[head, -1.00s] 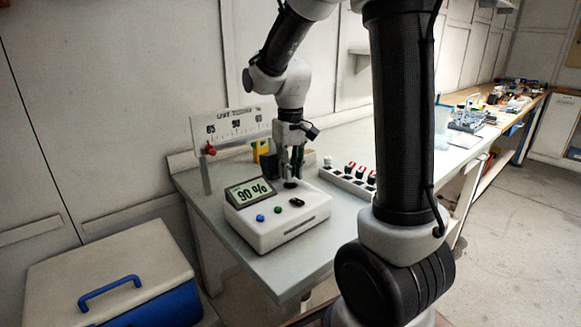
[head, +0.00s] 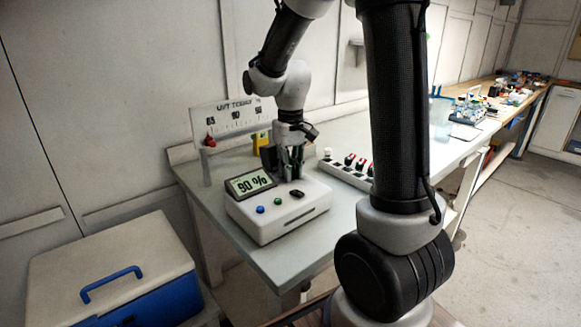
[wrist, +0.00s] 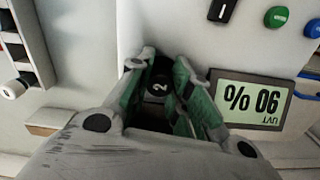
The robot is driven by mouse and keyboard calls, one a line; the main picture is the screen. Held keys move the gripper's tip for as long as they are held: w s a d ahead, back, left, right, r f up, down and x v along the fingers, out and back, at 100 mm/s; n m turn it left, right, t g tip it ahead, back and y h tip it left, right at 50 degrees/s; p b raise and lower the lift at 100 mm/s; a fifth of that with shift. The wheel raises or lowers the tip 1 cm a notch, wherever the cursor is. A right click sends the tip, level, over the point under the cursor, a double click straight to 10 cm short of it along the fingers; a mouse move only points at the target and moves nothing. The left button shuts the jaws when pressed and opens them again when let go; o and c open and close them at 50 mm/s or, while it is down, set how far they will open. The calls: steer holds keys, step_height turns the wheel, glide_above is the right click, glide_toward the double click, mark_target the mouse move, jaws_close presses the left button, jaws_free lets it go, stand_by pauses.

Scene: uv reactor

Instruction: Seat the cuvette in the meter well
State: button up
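The meter (head: 290,217) is a white box with a tilted display (head: 250,184) reading 90 %. My gripper (head: 290,174) is upright over the back of its top face, tips close to the surface. In the wrist view, the cuvette's round black cap, marked 2 (wrist: 158,87), is between the green-padded fingers of my gripper (wrist: 158,75). The fingers are drawn in close around it and look shut on it. The cuvette's body and the well are hidden by the fingers, so I cannot tell how deep the cuvette is.
A rack with red and dark caps (head: 345,171) stands right of the meter. A cool box (head: 113,265) is at lower left. The bench's front right is clear.

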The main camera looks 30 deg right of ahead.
mark_target(295, 181)
steer(key=o, duration=0.4)
steer(key=shift+o, duration=0.2)
step_height(295, 181, up, 12)
steer(key=shift+w, duration=0.1)
stand_by(0.5)
steer(key=s+d+t, duration=0.1)
steer(key=s+t, duration=0.3)
steer(key=s, duration=1.5)
steer(key=shift+s+d+r, duration=0.2)
steer(key=shift+s+d, duration=0.1)
steer(key=shift+s, duration=0.1)
